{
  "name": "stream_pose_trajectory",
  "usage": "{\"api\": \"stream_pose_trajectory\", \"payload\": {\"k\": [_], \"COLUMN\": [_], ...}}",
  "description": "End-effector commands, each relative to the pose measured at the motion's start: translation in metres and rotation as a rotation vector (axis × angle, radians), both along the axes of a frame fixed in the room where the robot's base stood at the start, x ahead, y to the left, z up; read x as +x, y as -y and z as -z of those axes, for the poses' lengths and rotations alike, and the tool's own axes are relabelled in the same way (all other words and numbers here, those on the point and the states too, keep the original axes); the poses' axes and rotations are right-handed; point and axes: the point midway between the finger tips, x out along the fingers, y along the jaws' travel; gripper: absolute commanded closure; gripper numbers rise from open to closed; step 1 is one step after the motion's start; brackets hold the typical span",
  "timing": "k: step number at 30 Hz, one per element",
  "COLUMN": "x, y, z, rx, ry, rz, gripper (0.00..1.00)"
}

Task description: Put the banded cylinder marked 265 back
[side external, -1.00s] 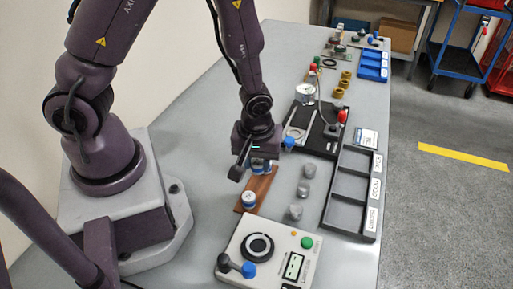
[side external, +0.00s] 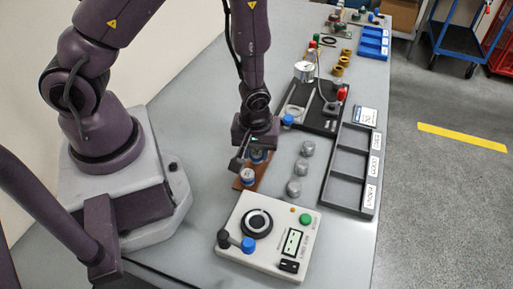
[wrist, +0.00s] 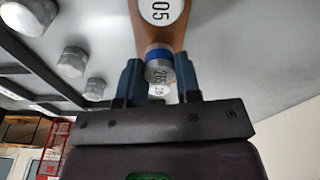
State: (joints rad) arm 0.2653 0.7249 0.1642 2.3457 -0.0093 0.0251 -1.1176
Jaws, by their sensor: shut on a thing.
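The banded cylinder marked 265 (wrist: 158,66) is pale metal with a blue band. It sits between the two fingers of my gripper (wrist: 158,82), which is shut on it. In the side external view my gripper (side external: 257,157) is low over the far part of the brown wooden rack (side external: 240,186). The held cylinder is partly hidden by the fingers there. I cannot tell whether it touches the rack. A second cylinder (side external: 247,176) stands on the near end of the rack. Its label, ending in 05, shows in the wrist view (wrist: 163,11).
Several grey knobbed weights (side external: 300,167) stand right of the rack. A cream instrument box (side external: 268,222) with a dial and lever is close in front. A grey compartment tray (side external: 340,188) and a black fixture plate (side external: 318,120) lie to the right and behind.

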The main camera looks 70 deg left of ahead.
Motion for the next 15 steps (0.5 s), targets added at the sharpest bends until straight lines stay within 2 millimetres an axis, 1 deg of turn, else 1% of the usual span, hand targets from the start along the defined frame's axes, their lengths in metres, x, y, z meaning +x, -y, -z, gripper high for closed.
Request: {"api": "stream_pose_trajectory", "payload": {"k": [15], "x": [0.0003], "y": [0.0000], "z": [0.0039], "rx": [0.000], "ry": [0.000], "rz": [0.000], "gripper": [1.00]}}
